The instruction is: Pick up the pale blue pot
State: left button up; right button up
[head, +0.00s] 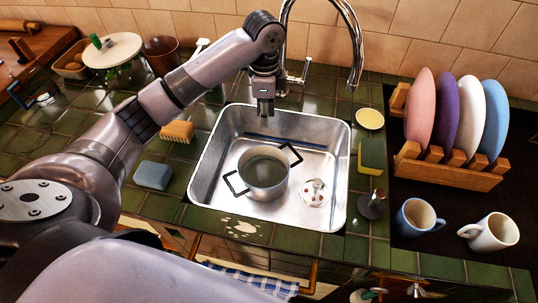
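A pot (264,174) with two dark angular handles sits upright in the metal sink basin (207,172). Its outside looks pale grey, and its inside looks greenish grey. My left gripper (265,111) points down over the back part of the sink, behind the pot in the picture and apart from it. Its fingers are small and seen nearly edge-on, so I cannot tell whether they are open or shut. Nothing shows hanging from it. My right gripper is not in view.
A chrome faucet (356,62) arches behind the sink. A drain strainer (315,192) lies right of the pot. A plate rack (447,174) and two mugs (418,217) (489,232) stand right. A blue sponge (153,175) and a brush (177,131) lie left of the sink.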

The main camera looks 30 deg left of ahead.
pick_arm(q)
notch_tip(320, 180, down, 6)
send_over(266, 158)
notch_tip(266, 158, down, 6)
jog(key=r, duration=0.1)
jog(key=shift+s+f, duration=0.15)
jog(key=shift+f, duration=0.55)
jog(key=f, duration=0.4)
jog(key=shift+w+f, duration=0.2)
jog(key=shift+w, duration=0.05)
jog(key=shift+f, duration=0.2)
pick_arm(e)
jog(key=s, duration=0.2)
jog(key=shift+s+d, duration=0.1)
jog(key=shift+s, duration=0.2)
pick_arm(q)
jog(key=shift+c, duration=0.3)
grip_shut()
jog(key=shift+a, duration=0.1)
jog(key=shift+r, duration=0.1)
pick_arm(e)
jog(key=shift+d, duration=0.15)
